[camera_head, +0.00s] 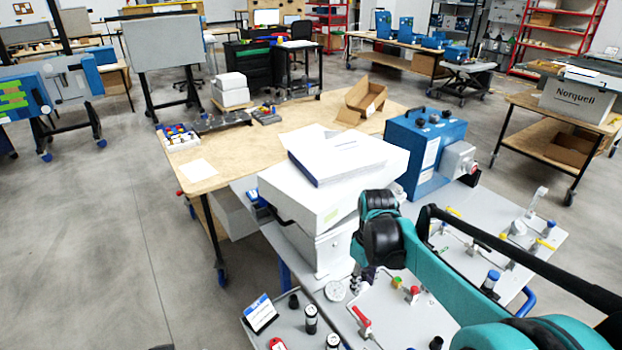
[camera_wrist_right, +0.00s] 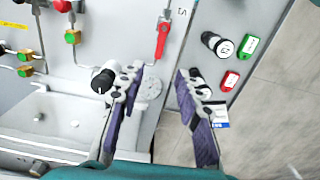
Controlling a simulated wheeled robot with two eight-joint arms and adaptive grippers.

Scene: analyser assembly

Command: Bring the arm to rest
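My right arm (camera_head: 425,262), teal and black, comes in from the lower right in the head view and bends down over the grey analyser panel (camera_head: 392,325). My right gripper (camera_wrist_right: 159,70) is open in the wrist view, its two purple-padded fingers spread with nothing held between them. In the head view the gripper is mostly hidden behind the forearm. A black knob (camera_wrist_right: 103,82) shows beside the left finger. My left arm and gripper are not in view.
A red-handled valve (camera_wrist_right: 162,40), a round white disc (camera_wrist_right: 149,88) and another black knob (camera_wrist_right: 217,44) are close by. A white box unit (camera_head: 318,205) stands behind the arm, with a blue case (camera_head: 425,150) to its right. Open floor (camera_head: 110,230) lies left.

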